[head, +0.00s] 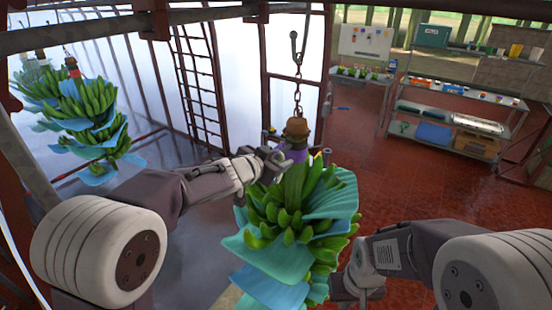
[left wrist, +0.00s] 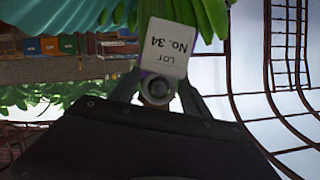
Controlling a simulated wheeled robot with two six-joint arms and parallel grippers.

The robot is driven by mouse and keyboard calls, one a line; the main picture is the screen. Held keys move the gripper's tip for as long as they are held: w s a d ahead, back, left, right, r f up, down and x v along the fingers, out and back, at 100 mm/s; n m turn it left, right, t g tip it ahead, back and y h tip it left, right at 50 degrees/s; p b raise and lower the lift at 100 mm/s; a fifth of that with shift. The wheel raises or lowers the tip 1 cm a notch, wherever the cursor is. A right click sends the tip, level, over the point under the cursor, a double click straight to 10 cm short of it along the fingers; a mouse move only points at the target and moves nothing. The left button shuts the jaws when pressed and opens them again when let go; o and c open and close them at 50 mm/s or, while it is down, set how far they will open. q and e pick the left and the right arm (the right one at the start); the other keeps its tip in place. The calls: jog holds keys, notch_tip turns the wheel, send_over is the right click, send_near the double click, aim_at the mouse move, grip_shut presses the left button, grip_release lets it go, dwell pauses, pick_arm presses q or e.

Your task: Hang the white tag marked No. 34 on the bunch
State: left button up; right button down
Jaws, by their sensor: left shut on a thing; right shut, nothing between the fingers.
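The green banana bunch (head: 290,215), wrapped in blue-green sheets, hangs from a chain in the middle of the head view. Its brown stalk top (head: 296,127) has a purple part below it. My left gripper (head: 272,158) is beside this upper stalk. In the left wrist view it is shut on the white tag (left wrist: 167,46), which reads "Lot No. 34" upside down, with a round ring-like part (left wrist: 157,87) between the fingers. Green fruit shows just beyond the tag. My right gripper (head: 345,287) is low at the bunch's right side, shut and empty, its fingertips partly hidden.
Another wrapped bunch (head: 85,110) hangs at the left. The chain and hook (head: 297,75) rise above the middle bunch. A metal shelf (head: 450,120) with boxes and trays stands at the back right. Red floor (head: 375,170) lies open between.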

pick_arm(q)
jog(key=shift+w+d+p, duration=0.6)
jog(key=shift+w+d, duration=0.25)
jog(key=shift+w, duration=0.3)
dwell(0.4)
jog(key=shift+w+a+f, duration=0.1)
jog(key=shift+w+f, duration=0.2)
dwell(0.6)
jog(key=o, duration=1.7)
jog(key=shift+s, duration=0.1)
